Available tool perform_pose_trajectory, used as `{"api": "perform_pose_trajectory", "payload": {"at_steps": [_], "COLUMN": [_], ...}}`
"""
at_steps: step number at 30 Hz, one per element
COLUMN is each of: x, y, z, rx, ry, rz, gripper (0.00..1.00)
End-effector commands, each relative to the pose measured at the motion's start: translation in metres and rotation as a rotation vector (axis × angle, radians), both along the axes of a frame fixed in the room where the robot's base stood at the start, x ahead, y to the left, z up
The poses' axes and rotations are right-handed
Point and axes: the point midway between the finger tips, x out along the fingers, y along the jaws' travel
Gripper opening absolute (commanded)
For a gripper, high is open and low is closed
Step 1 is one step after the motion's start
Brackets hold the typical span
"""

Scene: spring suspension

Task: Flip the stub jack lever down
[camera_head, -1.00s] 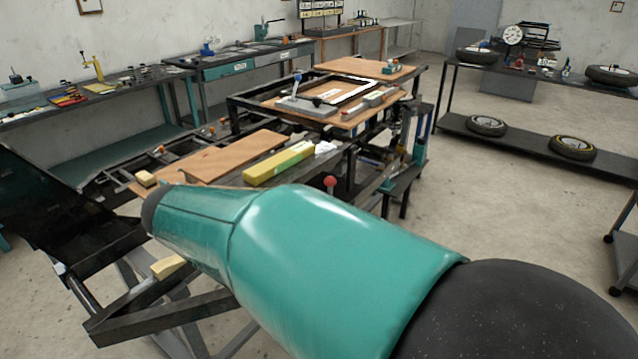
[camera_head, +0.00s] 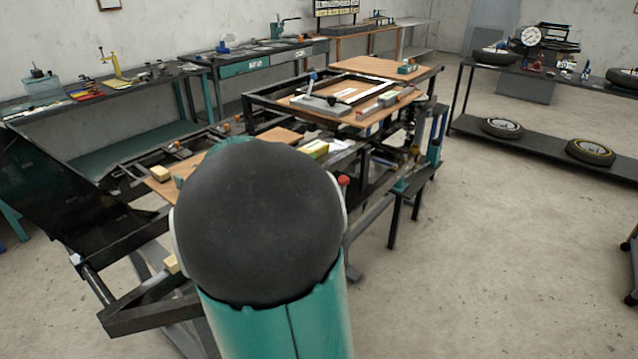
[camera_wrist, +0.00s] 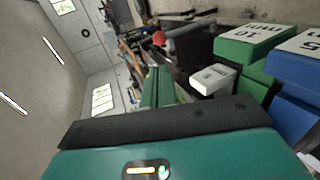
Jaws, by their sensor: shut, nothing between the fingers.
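A red ball knob (camera_head: 343,181), which looks like the end of the stub jack lever, shows at the near edge of the bench frame in the head view. It stands just right of my dark arm joint, which hides most of the shaft and jack. In the wrist view a red knob (camera_wrist: 159,38) sits at the left end of a grey rod, near the top. My gripper (camera_wrist: 157,87) shows there as narrow teal fingers beyond the dark bar of its body. It is shut and empty, pointing up the picture toward the knob, apparently short of it. The head view hides my gripper.
In the wrist view a small white block (camera_wrist: 213,79), green marked blocks (camera_wrist: 255,44) and a blue block (camera_wrist: 296,98) lie right of my gripper. In the head view a wooden board (camera_head: 300,103) lies on the frame. The floor (camera_head: 500,230) at right is clear.

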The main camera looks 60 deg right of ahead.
Motion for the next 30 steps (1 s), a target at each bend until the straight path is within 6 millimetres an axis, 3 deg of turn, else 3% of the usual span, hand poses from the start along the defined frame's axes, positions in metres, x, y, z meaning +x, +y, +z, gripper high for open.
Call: {"api": "perform_pose_trajectory", "payload": {"at_steps": [18, 24, 30], "x": [-0.017, -0.019, -0.019], "y": [-0.102, -0.116, -0.117], "z": [-0.048, -0.054, -0.054], "rx": [0.002, 0.001, 0.001], "ry": [0.004, 0.001, 0.0], "rz": [-0.002, 0.0, -0.001], "gripper": [0.0, 0.0, 0.0]}}
